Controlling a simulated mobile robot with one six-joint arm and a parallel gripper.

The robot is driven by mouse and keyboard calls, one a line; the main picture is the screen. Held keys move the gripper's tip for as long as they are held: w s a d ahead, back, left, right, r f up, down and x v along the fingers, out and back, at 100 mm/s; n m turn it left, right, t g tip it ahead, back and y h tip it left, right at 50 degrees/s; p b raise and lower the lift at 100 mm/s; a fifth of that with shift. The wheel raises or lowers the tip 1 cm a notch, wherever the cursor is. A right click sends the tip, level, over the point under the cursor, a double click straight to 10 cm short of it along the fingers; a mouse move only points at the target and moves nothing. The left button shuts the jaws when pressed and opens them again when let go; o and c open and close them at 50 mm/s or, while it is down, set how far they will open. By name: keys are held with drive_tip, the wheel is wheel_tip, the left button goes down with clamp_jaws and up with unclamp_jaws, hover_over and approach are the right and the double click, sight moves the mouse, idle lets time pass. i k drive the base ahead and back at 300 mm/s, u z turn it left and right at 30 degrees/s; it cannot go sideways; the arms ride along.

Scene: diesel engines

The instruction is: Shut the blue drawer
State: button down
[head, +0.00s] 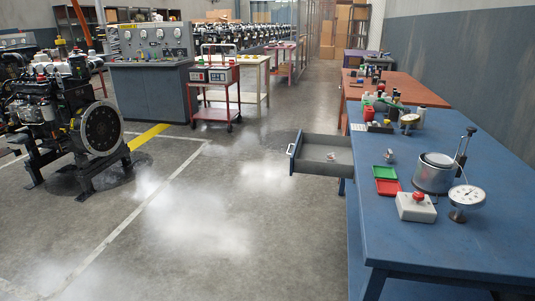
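The blue drawer (324,155) sticks out to the left from the blue workbench (440,245), below its top. The drawer is pulled well open, and its grey inside shows. Its front panel with a handle (292,150) faces left, toward the open floor. Something small seems to lie inside near the far side, too small to tell. My gripper is not in view.
On the bench stand a red tray (387,187), a white box with a red button (416,207), a dial gauge (467,197) and a metal pot (434,173). A diesel engine (70,125) stands at left, a red cart (215,90) behind. The floor (200,220) between is clear.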

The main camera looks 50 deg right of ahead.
sight(310, 152)
drive_tip(key=z, duration=0.6)
drive_tip(key=i, duration=1.3)
drive_tip(key=u, duration=0.35)
drive_tip(key=k, duration=0.95)
drive_tip(key=z, duration=0.15)
drive_tip(key=i, duration=0.25)
